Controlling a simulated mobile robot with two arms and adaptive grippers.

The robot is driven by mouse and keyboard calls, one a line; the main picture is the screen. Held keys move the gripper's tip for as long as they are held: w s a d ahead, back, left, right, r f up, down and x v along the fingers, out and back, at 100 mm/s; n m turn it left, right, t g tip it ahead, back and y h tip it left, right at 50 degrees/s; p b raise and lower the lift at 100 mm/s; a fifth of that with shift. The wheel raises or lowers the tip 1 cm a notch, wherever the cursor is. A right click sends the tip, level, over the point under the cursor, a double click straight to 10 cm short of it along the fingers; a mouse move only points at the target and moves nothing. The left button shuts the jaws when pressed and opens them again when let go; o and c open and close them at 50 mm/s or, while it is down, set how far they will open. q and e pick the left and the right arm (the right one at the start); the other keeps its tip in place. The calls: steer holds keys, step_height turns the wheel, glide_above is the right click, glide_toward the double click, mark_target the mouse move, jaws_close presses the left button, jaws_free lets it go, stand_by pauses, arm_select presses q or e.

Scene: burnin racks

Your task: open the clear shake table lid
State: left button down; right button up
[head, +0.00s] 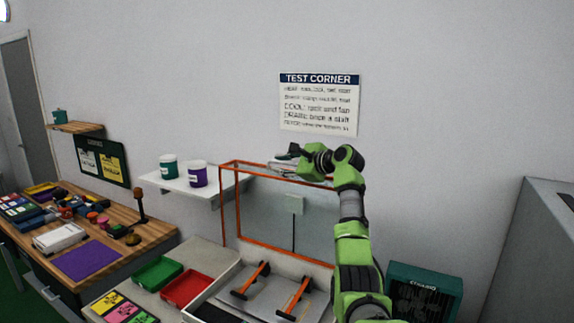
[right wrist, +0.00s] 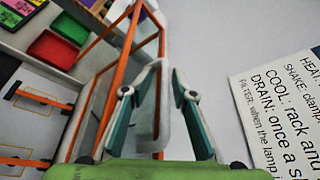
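The clear shake table lid (head: 265,205) has an orange frame and stands raised, upright at the back of the shake table (head: 238,312). The table bed below is exposed, with two orange-and-black clamp bars (head: 250,281). My right gripper (head: 284,154) is at the lid's top edge, by its pale handle (head: 283,167). In the right wrist view, the fingers of my right gripper (right wrist: 166,72) lie on both sides of the pale handle (right wrist: 164,110), tips close against it. The orange lid frame (right wrist: 118,75) runs beside them. My left gripper is not in view.
A shelf (head: 180,186) with teal and purple-labelled tubs is left of the lid. Green (head: 157,273) and red (head: 186,289) trays sit on the bench to the left. A teal unit (head: 425,290) stands at right. The wall is close behind the lid.

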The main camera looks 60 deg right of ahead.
steer(key=v, duration=1.2)
steer(key=shift+d, duration=0.1)
steer(key=shift+f, duration=0.1)
